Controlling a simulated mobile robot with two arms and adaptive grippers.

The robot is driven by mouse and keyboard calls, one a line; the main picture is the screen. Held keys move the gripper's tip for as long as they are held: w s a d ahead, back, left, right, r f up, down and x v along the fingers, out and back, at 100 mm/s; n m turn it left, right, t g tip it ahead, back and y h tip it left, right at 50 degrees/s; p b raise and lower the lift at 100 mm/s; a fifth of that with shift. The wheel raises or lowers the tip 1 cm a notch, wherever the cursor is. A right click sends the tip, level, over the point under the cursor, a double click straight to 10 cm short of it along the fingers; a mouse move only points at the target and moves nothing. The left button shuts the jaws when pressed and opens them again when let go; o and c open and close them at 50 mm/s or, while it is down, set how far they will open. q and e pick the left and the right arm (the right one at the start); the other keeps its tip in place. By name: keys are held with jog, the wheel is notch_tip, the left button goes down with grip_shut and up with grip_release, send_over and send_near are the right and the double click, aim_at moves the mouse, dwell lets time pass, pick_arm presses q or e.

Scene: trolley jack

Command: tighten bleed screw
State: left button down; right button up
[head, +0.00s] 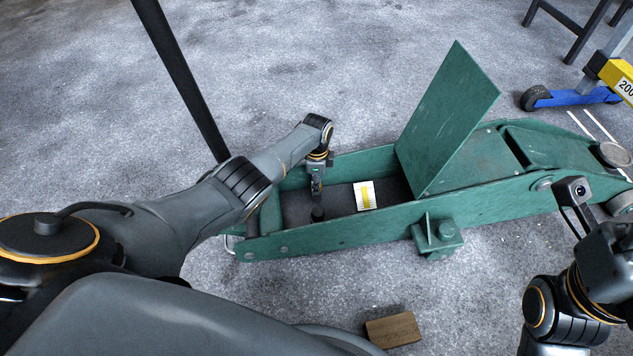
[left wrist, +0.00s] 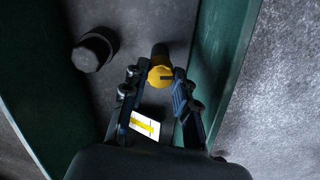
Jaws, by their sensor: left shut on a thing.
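The green trolley jack (head: 350,235) lies on the floor with its cover plate (head: 450,115) raised. My left gripper (head: 317,186) reaches down into its open bay. In the left wrist view, the bleed screw (left wrist: 160,77) has a yellow head with a dark slot and a dark body behind it. It sits between the fingertips of my left gripper (left wrist: 158,80), which is shut on it. In the head view the gripper hides the screw.
A black capped post (head: 317,214) stands in the bay, also in the left wrist view (left wrist: 92,52). A white and yellow label (head: 365,196) lies beside it. The bay's green side walls are close to the gripper. A wooden block (head: 392,330) lies on the floor in front.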

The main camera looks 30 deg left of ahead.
pick_arm(q)
jog(key=shift+m, duration=0.4)
jog(key=c, duration=1)
grip_release()
jog(key=shift+c, duration=0.2)
jog(key=shift+r, duration=0.1)
notch_tip(320, 180, up, 12)
jog(key=shift+d, duration=0.1)
